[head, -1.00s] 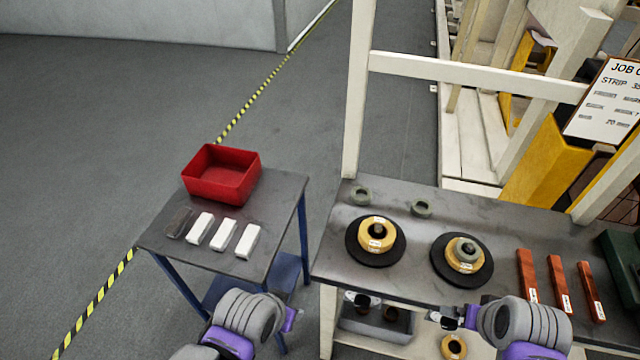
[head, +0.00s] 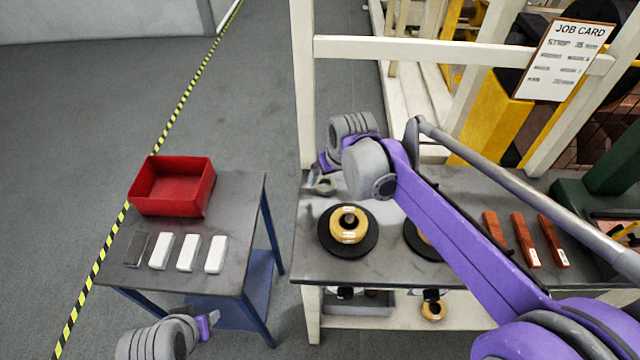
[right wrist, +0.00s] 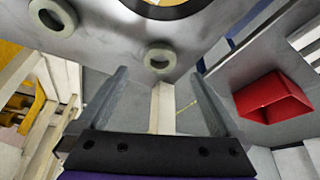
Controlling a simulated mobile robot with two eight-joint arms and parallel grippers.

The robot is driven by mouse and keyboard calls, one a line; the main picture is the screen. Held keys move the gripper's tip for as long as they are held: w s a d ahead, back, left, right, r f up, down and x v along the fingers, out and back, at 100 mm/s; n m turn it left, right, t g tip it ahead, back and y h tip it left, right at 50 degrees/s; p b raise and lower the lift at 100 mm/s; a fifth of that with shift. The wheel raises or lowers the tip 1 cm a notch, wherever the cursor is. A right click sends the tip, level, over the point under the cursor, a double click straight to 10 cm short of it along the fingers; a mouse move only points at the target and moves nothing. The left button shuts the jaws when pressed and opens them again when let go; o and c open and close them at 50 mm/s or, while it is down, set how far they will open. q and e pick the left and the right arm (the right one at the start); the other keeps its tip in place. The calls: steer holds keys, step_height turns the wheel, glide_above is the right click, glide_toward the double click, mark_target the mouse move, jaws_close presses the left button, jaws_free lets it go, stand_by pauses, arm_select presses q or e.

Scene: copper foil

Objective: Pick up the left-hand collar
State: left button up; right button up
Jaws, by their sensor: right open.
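The left-hand collar is a grey-green ring (head: 325,187) lying flat near the back left corner of the grey bench (head: 312,262). In the right wrist view this collar (right wrist: 160,57) lies just beyond and between the fingertips, not clasped. My right gripper (head: 317,172), also in the right wrist view (right wrist: 160,74), is open and empty over that corner. Another similar collar (right wrist: 52,17) shows in the right wrist view; my right arm hides it in the head view. My left gripper (head: 207,322) is low at the front left, away from the bench; its jaw opening is unclear.
A yellow roll (head: 350,226) on a black disc stands near the collar; a second black disc (head: 412,240) is partly behind my right arm. Several copper-coloured bars (head: 525,240) lie at right. A side table holds a red bin (head: 172,190) and white blocks (head: 188,253).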

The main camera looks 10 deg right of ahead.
mark_target(325, 186)
steer(key=x, duration=0.7)
steer(key=shift+w+r, duration=0.1)
steer(key=shift+w, duration=0.15)
jaws_close()
